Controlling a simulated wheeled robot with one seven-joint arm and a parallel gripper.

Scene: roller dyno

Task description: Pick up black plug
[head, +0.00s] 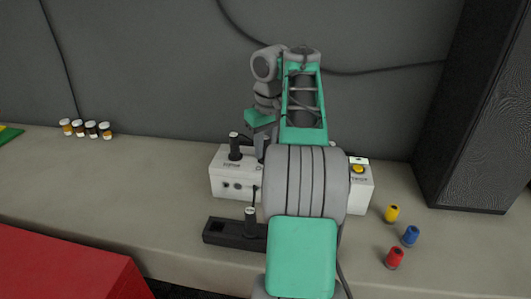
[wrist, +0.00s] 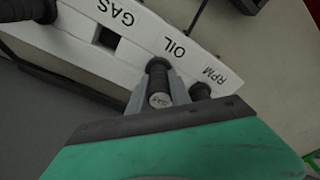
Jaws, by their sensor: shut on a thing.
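My gripper (wrist: 160,95) is shut on a black plug (wrist: 158,76) in the wrist view. The plug is ribbed, with a pale labelled end between the grey fingers. It is close to the OIL marking on a white box (wrist: 135,32); whether it sits in a socket I cannot tell. Another black plug (head: 235,148) stands upright on the box's left part. A third black plug (head: 250,220) stands upright in a black holder (head: 220,233).
Yellow (head: 392,214), blue (head: 411,236) and red (head: 395,258) cylinders stand at right on the bench. Several small jars (head: 86,129) stand at the back left. A dark tower (head: 470,130) rises at right.

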